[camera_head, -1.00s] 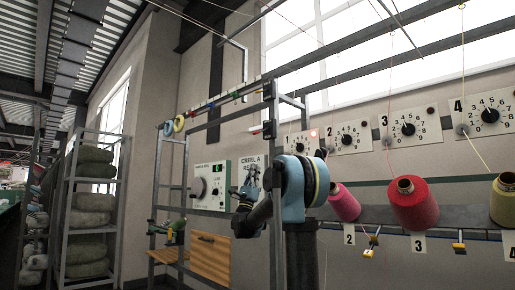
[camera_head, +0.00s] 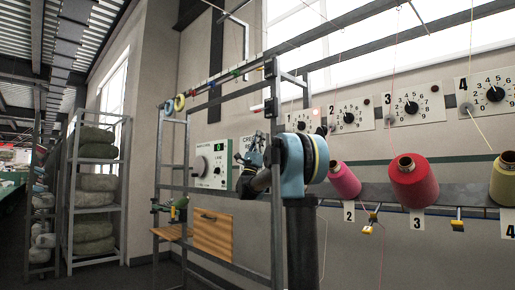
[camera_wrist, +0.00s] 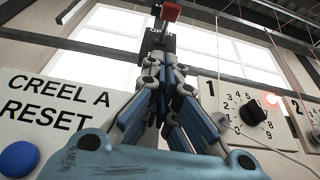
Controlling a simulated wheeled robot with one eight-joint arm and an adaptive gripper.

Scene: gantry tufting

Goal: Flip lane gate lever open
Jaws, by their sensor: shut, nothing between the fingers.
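In the wrist view, a small red block (camera_wrist: 170,12) sits on top of a dark bracket (camera_wrist: 158,42), beyond my fingertips. It may be the lane gate lever; I cannot tell for sure. My gripper (camera_wrist: 163,68) is shut and empty, its fingers pointing up toward the bracket and overlapping its lower part in the picture. Contact cannot be judged. In the head view, my gripper (camera_head: 257,142) is in front of the CREEL A panel (camera_head: 240,146), below a small red-and-dark fitting (camera_head: 268,107) on the frame post.
A blue button (camera_wrist: 18,158) is on the CREEL A RESET panel. Numbered dials (camera_head: 348,117) line the wall. Yarn cones (camera_head: 413,183) and small yellow-tipped levers (camera_head: 457,225) are at the right. The metal frame (camera_head: 277,200) stands close to my arm. A shelf of bales (camera_head: 95,180) is at left.

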